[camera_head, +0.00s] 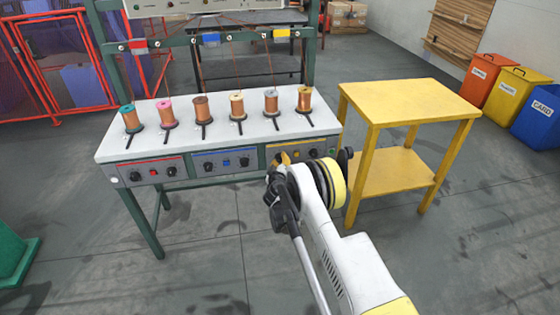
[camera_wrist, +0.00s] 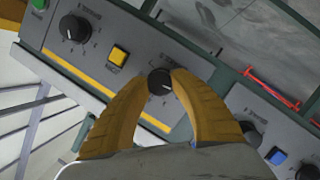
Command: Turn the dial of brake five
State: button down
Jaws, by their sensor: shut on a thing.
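My gripper (camera_wrist: 160,86) has its two yellow-brown fingers closed around a black dial (camera_wrist: 159,80) on the yellow-striped control panel (camera_wrist: 112,82). The dial has a white pointer mark; the fingers touch its sides and its lower part is partly hidden. In the head view my gripper (camera_head: 283,158) is at the left end of the yellow-striped panel (camera_head: 304,153), under the bench top, and covers the held dial. No brake number is legible on the panel.
The same panel has a yellow button (camera_wrist: 118,54), another black dial (camera_wrist: 74,28) and a green button (camera_wrist: 40,4). The blue-striped panel (camera_head: 222,160) is beside it. Several wire spools stand on the bench top (camera_head: 180,139). A yellow table (camera_head: 410,101) stands to the right.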

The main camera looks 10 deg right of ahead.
jog(key=c, duration=1)
grip_release()
jog(key=shift+c, duration=0.2)
jog(key=v, duration=0.7)
jog(key=shift+s, duration=0.25)
